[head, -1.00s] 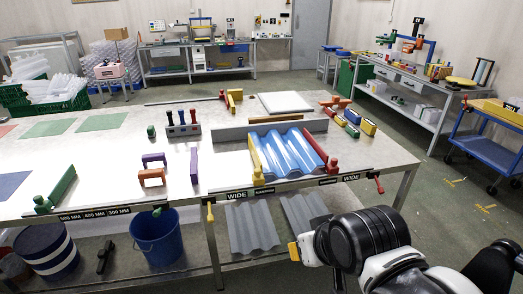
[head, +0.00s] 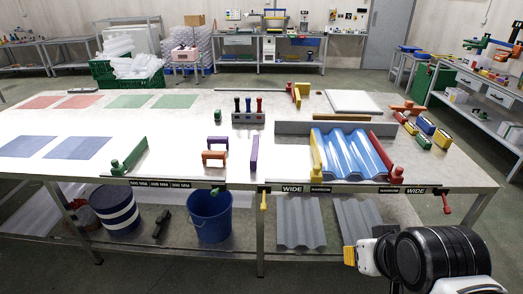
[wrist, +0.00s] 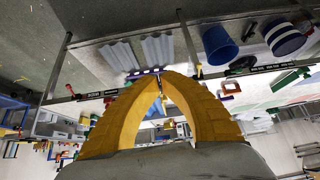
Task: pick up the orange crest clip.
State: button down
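The orange crest clip (head: 214,156) is a small orange bracket with two legs, standing on the worktable left of centre in the head view. A purple bracket (head: 217,142) stands just behind it. In the wrist view, which is upside down, a red-orange bracket (wrist: 231,89) that looks like the same clip shows at the right. My gripper (wrist: 161,82) has yellow fingers whose tips meet, with nothing visible between them. In the head view its yellow part (head: 349,257) shows at the lower right, in front of the table and well apart from the clip.
A purple bar (head: 254,153) stands right of the clip. A green-handled tool (head: 129,157) lies to its left, and a block with several handles (head: 247,117) stands behind. A blue corrugated sheet (head: 348,154) lies at the right. The table front edge has labels and hanging clamps.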

aim_at(215, 155)
jog(key=i+j, duration=0.3)
jog(key=j, duration=0.15)
jog(key=i+j, duration=0.65)
jog(key=j, duration=0.25)
jog(key=i+j, duration=0.3)
jog(key=j, duration=0.15)
jog(key=i+j, duration=0.35)
jog(key=j+z, duration=0.05)
jog(key=j, duration=0.05)
